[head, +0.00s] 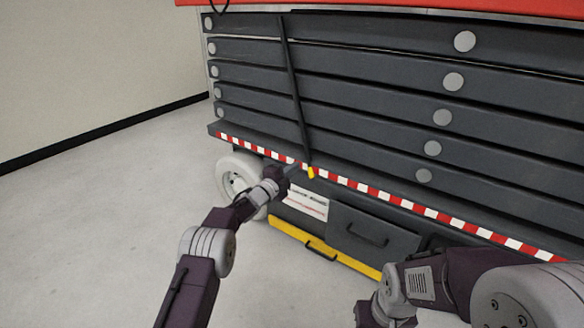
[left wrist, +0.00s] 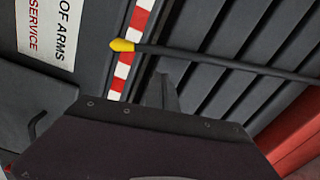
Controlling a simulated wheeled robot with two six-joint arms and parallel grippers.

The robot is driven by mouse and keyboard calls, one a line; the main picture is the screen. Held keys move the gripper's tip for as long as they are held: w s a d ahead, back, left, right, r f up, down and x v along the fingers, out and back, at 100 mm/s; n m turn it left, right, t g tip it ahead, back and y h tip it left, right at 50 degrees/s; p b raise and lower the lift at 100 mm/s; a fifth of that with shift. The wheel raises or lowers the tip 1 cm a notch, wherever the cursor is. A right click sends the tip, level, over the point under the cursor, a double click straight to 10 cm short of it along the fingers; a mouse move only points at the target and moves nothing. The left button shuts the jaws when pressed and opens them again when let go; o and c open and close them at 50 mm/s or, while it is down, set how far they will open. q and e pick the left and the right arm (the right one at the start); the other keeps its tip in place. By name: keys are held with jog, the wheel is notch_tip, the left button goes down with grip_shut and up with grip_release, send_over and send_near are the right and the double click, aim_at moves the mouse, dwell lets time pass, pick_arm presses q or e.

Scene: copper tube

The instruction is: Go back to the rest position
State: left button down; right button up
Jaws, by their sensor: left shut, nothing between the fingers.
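My left gripper (head: 293,168) is shut and empty in front of the lower edge of the dark grey machine. It also shows in the left wrist view (left wrist: 166,88), its fingers together above the dark wrist body. A thin dark tube (head: 292,85) with a yellow tip (head: 312,172) hangs down the machine's front, its lower end just right of the gripper in the picture. In the left wrist view the tube (left wrist: 220,62) runs across behind the fingers. I cannot tell whether fingers and tube touch. My right arm is at lower right; its gripper is not visible.
The machine has stacked dark beams (head: 380,95), a red-and-white striped edge (head: 400,202), a white wheel (head: 238,178), a handled box (head: 370,228) and a yellow bar (head: 335,256) low down. Open floor (head: 100,220) lies to the left.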

pick_arm(q)
notch_tip(320, 180, up, 18)
jog(key=s+a+r+t+p, duration=0.1)
jog(key=a+t+p, duration=0.1)
jog(key=p, duration=0.2)
jog(key=s+a+r+n+y+p, duration=0.4)
jog(key=s+a+r+n, duration=0.1)
jog(key=a, duration=0.1)
jog(key=s+a+f+n+g+y+p, duration=0.1)
jog(key=s+a+f+n+g+y, duration=0.15)
jog(key=s+f, duration=0.2)
jog(key=s+a+f+n+g+y, duration=0.1)
jog(key=s+a+f+n+g, duration=0.1)
jog(key=s+a+f+n, duration=0.3)
jog(key=s+a+f+n+g+y+p, duration=0.1)
jog(key=s+n+g+y, duration=0.1)
jog(key=s, duration=0.5)
jog(key=s+f+n+g, duration=0.45)
jog(key=s+f, duration=0.35)
jog(key=s, duration=0.5)
jog(key=s+f+n+g, duration=0.45)
jog(key=s+f, duration=0.25)
jog(key=s, duration=0.6)
notch_tip(320, 180, up, 37)
jog(key=a+p, duration=0.1)
jog(key=p, duration=3.7)
jog(key=shift+r+m, duration=0.2)
jog(key=shift+m, duration=0.25)
jog(key=shift+w+f, duration=0.1)
jog(key=shift+w, duration=0.05)
